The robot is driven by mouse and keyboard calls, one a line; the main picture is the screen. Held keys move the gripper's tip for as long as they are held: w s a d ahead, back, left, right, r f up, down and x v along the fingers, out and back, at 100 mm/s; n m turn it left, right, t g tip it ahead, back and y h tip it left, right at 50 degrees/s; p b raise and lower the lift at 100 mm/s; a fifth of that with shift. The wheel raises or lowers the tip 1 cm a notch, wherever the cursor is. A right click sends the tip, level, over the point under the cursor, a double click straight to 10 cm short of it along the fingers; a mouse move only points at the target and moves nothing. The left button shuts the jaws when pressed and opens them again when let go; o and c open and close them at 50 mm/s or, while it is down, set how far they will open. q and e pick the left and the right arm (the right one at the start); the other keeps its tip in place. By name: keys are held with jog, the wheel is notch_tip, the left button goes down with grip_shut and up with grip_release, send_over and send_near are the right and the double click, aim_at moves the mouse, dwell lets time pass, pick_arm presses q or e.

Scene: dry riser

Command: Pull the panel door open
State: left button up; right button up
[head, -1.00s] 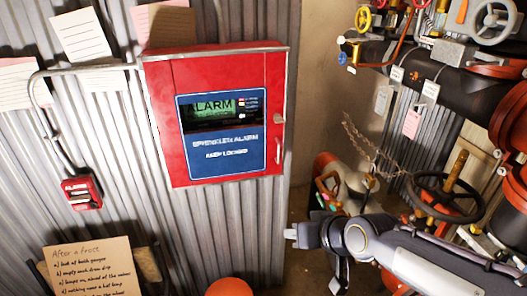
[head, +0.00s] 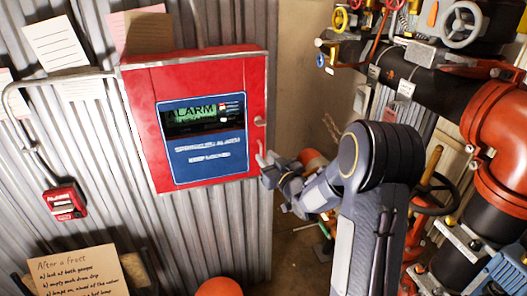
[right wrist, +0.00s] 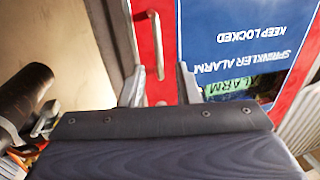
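The red alarm panel (head: 140,95) hangs on the corrugated wall, its door looking closed. The door bears a blue label with a lit ALARM display (head: 203,140). A small metal handle (head: 260,157) is at the door's lower right edge, with a round knob (head: 260,121) above it. My right gripper (head: 266,172) is at the handle's lower end. In the right wrist view the open fingers (right wrist: 160,85) stand apart, with the handle (right wrist: 158,45) in line with the gap between them. Whether they touch it I cannot tell. My left gripper is not in view.
Black and red pipes (head: 440,85) with valves and handwheels crowd the right side. A small red alarm box (head: 65,201) on a conduit is left of the panel. Paper notes hang on the wall. A red rounded object (head: 218,287) is below.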

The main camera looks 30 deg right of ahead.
jog(key=shift+w+p, duration=0.3)
jog(key=shift+w, duration=1)
grip_shut()
